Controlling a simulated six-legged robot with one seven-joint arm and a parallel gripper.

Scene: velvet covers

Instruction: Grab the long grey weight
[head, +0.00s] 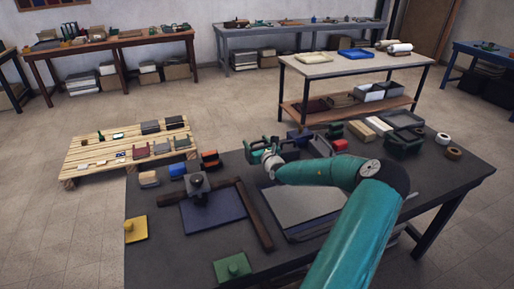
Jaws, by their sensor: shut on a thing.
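I cannot pick out the long grey weight with certainty. A dark grey block with a knob (198,186) stands at the back of a blue pad (214,215), to the left of my gripper and apart from it.
Dark brown bars (258,220) form a corner beside the blue pad. A grey panel (300,203) lies under my arm. A yellow knobbed piece (136,232) and a green one (232,268) are nearer. Tape rolls (453,154) sit right. A loaded pallet (95,167) stands behind left.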

